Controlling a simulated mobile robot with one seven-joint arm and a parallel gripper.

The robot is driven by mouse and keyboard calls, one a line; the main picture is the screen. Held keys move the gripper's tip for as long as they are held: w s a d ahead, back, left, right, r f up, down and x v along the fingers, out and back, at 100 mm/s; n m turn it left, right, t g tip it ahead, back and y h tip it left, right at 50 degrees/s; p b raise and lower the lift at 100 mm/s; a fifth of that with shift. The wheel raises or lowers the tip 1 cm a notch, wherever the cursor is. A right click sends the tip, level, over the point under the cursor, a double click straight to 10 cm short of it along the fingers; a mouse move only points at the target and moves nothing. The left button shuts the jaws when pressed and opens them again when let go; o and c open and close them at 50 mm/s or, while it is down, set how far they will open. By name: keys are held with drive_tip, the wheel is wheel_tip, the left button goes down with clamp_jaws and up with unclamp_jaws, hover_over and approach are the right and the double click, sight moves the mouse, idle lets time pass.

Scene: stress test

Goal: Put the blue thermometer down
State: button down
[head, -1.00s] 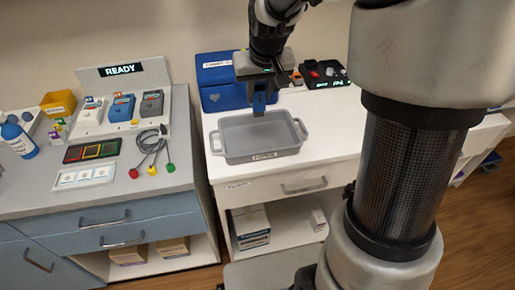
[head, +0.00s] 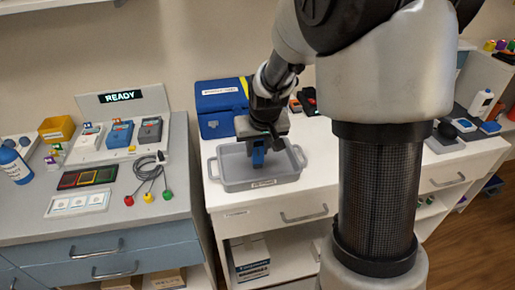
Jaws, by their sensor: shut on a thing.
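My gripper (head: 258,150) points down over the grey tray (head: 228,184) on the white counter. It is shut on the blue thermometer (head: 258,157), which hangs upright below the fingers. The thermometer's lower end is within the tray's outline; I cannot tell whether it touches the tray floor. My fingers hide its upper part.
A blue case (head: 214,110) stands behind the tray. A black device (head: 308,101) is partly hidden by my arm. On the left counter are a docking stand (head: 118,103) with a READY display, coloured leads (head: 146,180) and a yellow bin (head: 57,130).

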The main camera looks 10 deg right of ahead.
drive_tip(key=shift+f, duration=0.2)
drive_tip(key=c, duration=1.4)
unclamp_jaws()
drive_tip(key=shift+r, duration=0.1)
drive_tip(key=shift+s+r, duration=0.15)
drive_tip(key=shift+r, duration=0.5)
drive_tip(key=p+v, duration=0.2)
drive_tip(key=v, duration=0.9)
drive_tip(key=s+r, duration=0.3)
drive_tip(key=s, duration=0.7)
drive_tip(key=s+r+t, duration=0.1)
drive_tip(key=s+r, duration=0.3)
drive_tip(key=s, duration=0.6)
drive_tip(key=shift+s, duration=0.25)
